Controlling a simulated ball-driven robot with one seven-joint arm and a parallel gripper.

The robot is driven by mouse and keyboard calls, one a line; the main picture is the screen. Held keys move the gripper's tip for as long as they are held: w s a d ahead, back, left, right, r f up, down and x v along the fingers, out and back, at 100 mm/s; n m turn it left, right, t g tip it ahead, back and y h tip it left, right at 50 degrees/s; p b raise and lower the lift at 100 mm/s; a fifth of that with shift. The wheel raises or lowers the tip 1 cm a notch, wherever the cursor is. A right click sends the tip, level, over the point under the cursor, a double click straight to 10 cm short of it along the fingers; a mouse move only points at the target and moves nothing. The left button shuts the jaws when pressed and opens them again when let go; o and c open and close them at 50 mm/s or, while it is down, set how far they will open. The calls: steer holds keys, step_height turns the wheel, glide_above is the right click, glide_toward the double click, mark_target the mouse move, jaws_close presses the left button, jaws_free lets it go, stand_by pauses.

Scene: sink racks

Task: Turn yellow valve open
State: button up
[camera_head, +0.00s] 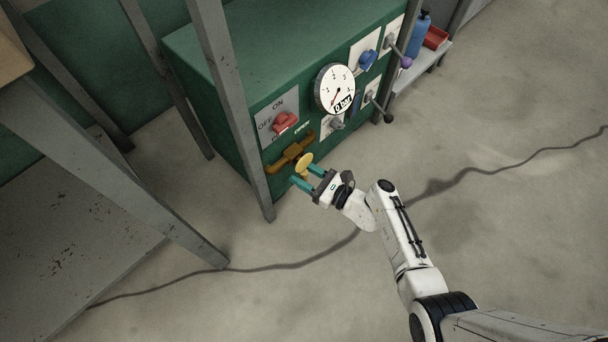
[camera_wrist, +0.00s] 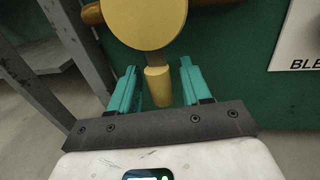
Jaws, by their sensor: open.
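The yellow valve (camera_head: 303,162) is on the lower front of a green cabinet, in front of an orange-brown pipe (camera_head: 283,160). An "OPEN" label is partly visible just above it. In the wrist view its round yellow disc (camera_wrist: 145,20) is at the top, and a yellow cylindrical handle (camera_wrist: 158,87) points down from it. My gripper (camera_head: 302,177) is at the valve with its teal fingers apart. In the wrist view my gripper (camera_wrist: 157,88) has one finger on each side of the handle, with a gap on both sides. Contact is not visible.
The green cabinet (camera_head: 200,52) also carries a red switch (camera_head: 285,122), a round gauge (camera_head: 335,88) reading 0 bar, a blue knob (camera_head: 368,60) and levers. A grey metal post (camera_head: 232,110) stands just left of the valve. Floor to the right is open.

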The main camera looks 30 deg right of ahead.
jaws_close()
stand_by(0.5)
